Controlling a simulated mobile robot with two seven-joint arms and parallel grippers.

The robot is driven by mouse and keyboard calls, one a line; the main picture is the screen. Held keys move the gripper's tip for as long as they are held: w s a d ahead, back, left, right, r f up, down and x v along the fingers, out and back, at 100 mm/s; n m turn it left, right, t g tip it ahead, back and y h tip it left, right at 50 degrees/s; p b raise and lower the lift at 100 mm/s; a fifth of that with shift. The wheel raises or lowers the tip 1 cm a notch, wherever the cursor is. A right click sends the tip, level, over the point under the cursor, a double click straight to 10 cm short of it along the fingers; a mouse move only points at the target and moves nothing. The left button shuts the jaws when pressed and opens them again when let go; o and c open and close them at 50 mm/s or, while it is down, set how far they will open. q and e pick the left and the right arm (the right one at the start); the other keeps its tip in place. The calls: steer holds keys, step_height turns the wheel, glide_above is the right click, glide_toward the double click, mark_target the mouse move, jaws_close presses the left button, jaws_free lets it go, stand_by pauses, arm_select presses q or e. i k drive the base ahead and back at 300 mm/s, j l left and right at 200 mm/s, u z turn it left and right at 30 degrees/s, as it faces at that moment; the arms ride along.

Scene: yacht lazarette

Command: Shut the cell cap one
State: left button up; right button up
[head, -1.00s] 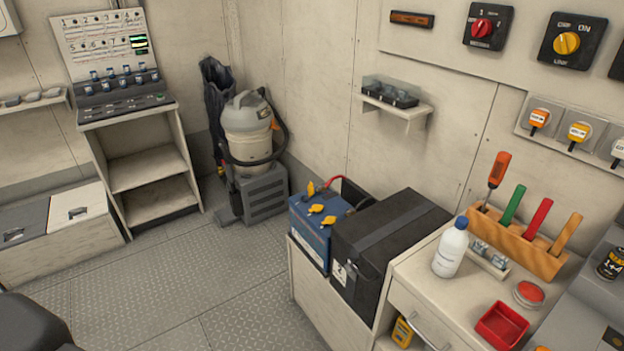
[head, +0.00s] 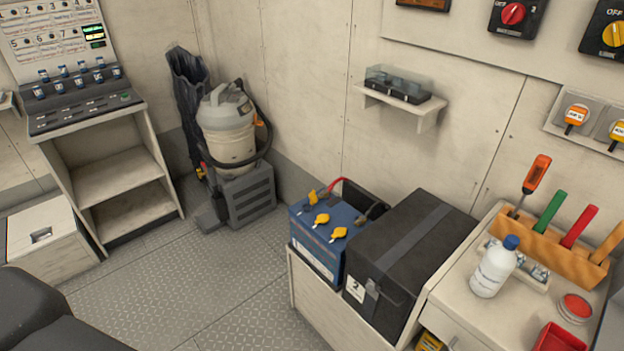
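A blue battery (head: 318,245) sits in a pale box in the lower middle of the head view. Three yellow cell caps show on its top: a rear one (head: 312,196), a middle one (head: 321,219) and a front one (head: 339,233). The frame does not show which is cap one. The rear cap looks raised, while the other two lie lower; exact seating is too small to tell. A red cable runs behind the rear cap. Neither of my grippers is in view; a dark part of mine fills the lower left corner.
A black lidded box (head: 412,262) marked 2 stands right of the battery. A white bottle with a blue cap (head: 494,268) and a wooden tool rack (head: 548,249) are on the counter. A vacuum (head: 229,130) stands behind. The floor (head: 190,288) left of the battery is clear.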

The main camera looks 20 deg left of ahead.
mark_target(312, 196)
steer(key=i+j+z, duration=0.1)
steer(key=j, duration=0.3)
steer(key=i+j+z, duration=0.1)
steer(key=j, duration=0.35)
steer(key=i+j+z, duration=0.1)
steer(key=j, duration=0.35)
steer(key=i, duration=0.05)
